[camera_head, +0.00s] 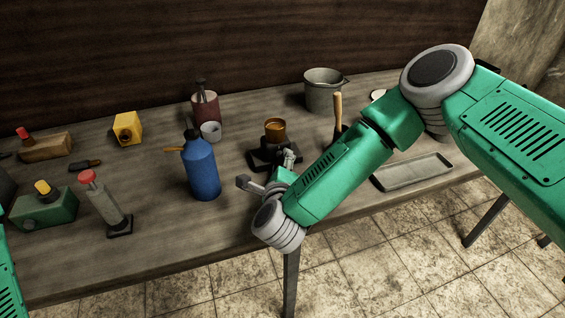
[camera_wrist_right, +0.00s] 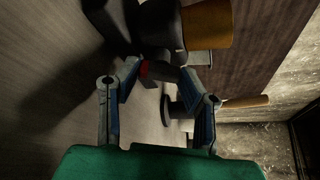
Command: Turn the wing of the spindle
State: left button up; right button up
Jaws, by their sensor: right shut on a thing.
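The spindle (camera_head: 262,158) stands on the table as a dark base with a copper-coloured cup (camera_head: 275,128) on top. The cup also shows at the top of the right wrist view (camera_wrist_right: 207,25). My right gripper (camera_head: 290,155) is at the front right of the spindle. In the right wrist view, its fingers (camera_wrist_right: 163,68) are closed around a dark part by the spindle, apparently its wing. The fingers and shadow hide most of that part. My left gripper is out of view; only a piece of green arm shows at the lower left.
A blue bottle (camera_head: 201,170) stands close left of my right gripper. A wooden-handled tool (camera_head: 338,112) and a grey pot (camera_head: 323,90) are behind my right forearm. A shallow tray (camera_head: 412,173) lies to the right. The table's front edge runs under my wrist.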

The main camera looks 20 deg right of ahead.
jog(key=shift+a+f, duration=0.1)
jog(key=o, duration=1.1)
jog(key=shift+o, duration=0.2)
jog(key=v, duration=1.1)
jog(key=shift+w+a, duration=0.15)
jog(key=shift+a, duration=0.1)
jog(key=shift+s+a, duration=0.1)
jog(key=shift+s, duration=0.5)
jog(key=shift+d, duration=0.2)
